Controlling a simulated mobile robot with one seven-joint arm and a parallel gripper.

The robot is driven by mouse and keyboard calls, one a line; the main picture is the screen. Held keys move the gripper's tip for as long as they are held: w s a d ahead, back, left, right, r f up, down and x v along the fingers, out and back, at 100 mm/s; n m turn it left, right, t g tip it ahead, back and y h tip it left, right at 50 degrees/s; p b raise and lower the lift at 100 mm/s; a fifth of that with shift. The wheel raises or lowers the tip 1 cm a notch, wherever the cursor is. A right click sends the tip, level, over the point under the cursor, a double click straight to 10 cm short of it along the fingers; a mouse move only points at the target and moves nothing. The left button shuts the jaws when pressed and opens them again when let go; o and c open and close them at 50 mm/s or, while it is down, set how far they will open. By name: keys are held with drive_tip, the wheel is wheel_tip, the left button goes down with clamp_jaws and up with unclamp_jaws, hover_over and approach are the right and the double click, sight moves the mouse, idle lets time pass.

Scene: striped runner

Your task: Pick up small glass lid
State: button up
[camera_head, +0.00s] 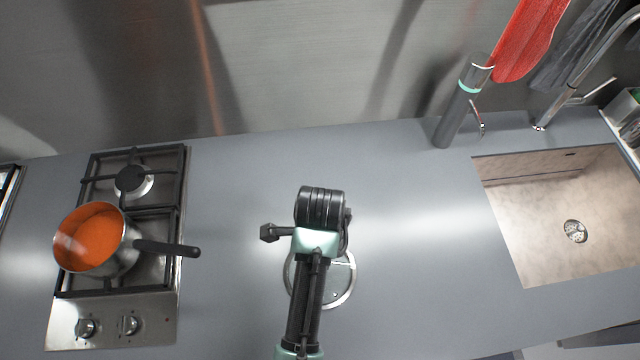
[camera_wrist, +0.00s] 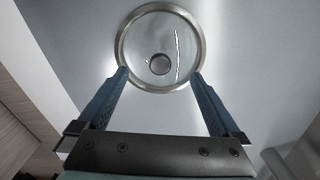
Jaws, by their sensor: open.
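The small glass lid (camera_head: 343,282) lies on the grey counter, partly hidden under my arm in the head view. In the wrist view the lid (camera_wrist: 160,17) shows whole, with a steel rim, clear glass and a round knob at its middle. My gripper (camera_wrist: 161,80) is open, its two blue fingers apart and empty. The fingertips show at the lid's near rim, one at each side, with the knob beyond and between them. I cannot tell how high the fingers are above the lid. In the head view the fingers are hidden behind my arm.
A steel pot (camera_head: 128,258) with orange contents sits on the gas hob (camera_head: 60,318) at left, its black handle (camera_head: 168,248) pointing right. A sink (camera_head: 530,215) is at right. A grey cylinder (camera_head: 452,118) stands at the back. The counter around the lid is clear.

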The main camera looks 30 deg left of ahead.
drive_tip(key=shift+f+p, duration=0.7)
drive_tip(key=shift+f, duration=2.1)
drive_tip(key=shift+s+f, duration=0.1)
drive_tip(key=shift+s, duration=0.05)
clamp_jaws()
